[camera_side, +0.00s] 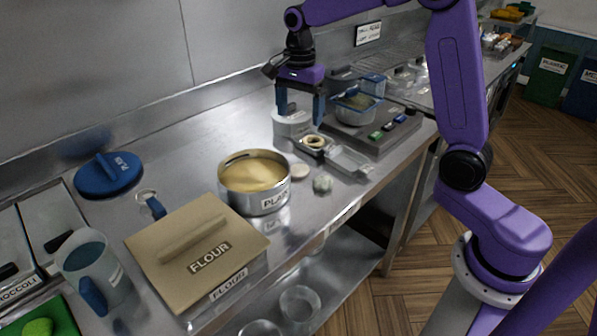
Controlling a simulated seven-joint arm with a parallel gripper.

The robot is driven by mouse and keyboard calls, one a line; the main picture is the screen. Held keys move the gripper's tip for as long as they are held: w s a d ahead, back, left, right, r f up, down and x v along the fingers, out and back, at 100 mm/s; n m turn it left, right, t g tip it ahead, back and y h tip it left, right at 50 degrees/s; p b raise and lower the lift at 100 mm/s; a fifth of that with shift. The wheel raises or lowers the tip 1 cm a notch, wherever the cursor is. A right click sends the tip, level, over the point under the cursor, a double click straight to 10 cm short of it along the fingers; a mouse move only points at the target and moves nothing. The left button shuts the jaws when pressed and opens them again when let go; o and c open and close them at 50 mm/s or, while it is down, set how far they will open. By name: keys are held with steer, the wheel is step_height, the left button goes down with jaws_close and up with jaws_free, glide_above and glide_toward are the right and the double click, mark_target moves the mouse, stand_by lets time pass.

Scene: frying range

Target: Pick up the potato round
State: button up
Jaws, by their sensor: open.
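A pale, flat disc (300,171) that looks like the potato round lies on the steel counter, just right of the round tin marked PLAIN (262,205). My gripper (300,117) points down above the counter, farther back than the disc. Its two blue fingers are apart, with nothing seen held between them. A pale round container (289,129) shows behind and below the fingers. A small greyish lump (323,183) lies right of the disc; I cannot tell what it is.
A small tray with a pale ring (314,141) and an empty metal tray (350,161) lie near the disc. A fryer with a blue-rimmed basket (357,101) stands behind right. The FLOUR box (225,228) is front left.

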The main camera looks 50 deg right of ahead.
steer(key=w+d+m, duration=0.1)
steer(key=d+m, duration=0.1)
glide_above(298, 169)
steer(key=f, duration=1.1)
steer(key=shift+s+d+f, duration=0.15)
steer(key=shift+s+f, duration=0.05)
steer(key=shift+f, duration=0.05)
steer(key=shift+w+f, duration=0.15)
steer(key=shift+f, duration=2.85)
steer(key=c, duration=0.9)
